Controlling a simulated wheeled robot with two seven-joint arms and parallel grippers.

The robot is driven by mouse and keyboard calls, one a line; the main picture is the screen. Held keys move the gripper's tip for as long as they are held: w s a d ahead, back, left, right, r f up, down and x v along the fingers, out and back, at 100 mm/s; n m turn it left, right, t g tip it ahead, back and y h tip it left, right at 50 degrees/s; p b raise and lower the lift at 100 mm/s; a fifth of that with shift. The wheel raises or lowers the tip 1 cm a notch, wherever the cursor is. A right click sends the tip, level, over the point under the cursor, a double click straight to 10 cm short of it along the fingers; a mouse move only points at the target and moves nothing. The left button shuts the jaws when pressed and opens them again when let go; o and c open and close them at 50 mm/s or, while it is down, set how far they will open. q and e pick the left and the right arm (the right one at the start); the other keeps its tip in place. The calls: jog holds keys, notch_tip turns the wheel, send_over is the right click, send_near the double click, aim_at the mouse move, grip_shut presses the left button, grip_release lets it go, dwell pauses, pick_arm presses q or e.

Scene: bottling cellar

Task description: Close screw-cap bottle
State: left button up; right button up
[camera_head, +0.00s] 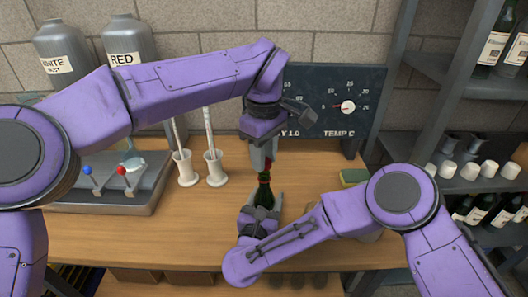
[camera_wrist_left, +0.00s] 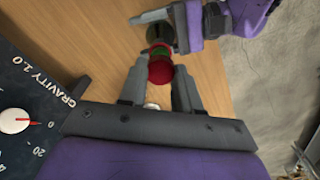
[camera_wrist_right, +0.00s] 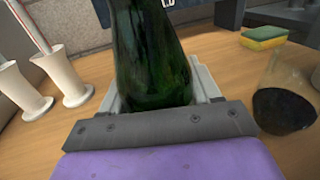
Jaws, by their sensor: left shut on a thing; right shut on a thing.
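A dark green bottle (camera_head: 264,192) stands upright on the wooden bench, and its body fills the middle of the right wrist view (camera_wrist_right: 150,60). My right gripper (camera_head: 263,208) is shut around the bottle's body from the front. My left gripper (camera_head: 267,155) points down from above and is shut on a red cap (camera_wrist_left: 160,71) over the bottle's neck. The red cap also shows between the fingers in the head view (camera_head: 268,164). The cap looks in line with the neck; I cannot tell whether it touches or is seated on the thread.
A yellow-green sponge (camera_wrist_right: 264,38) and a glass of dark liquid (camera_wrist_right: 285,108) stand right of the bottle. White holders (camera_head: 216,168) with tubes stand left. A gauge board (camera_head: 335,100) is behind. Bottle shelves (camera_head: 460,90) rise at right. Bare bench (camera_head: 110,235) lies at front left.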

pick_arm(q)
jog(key=shift+f, duration=0.1)
dwell(0.3)
jog(key=shift+f, duration=0.75)
jog(key=shift+f, duration=0.55)
jog(key=m, duration=0.9)
jog(key=shift+m, duration=0.4)
jog(key=o, duration=1)
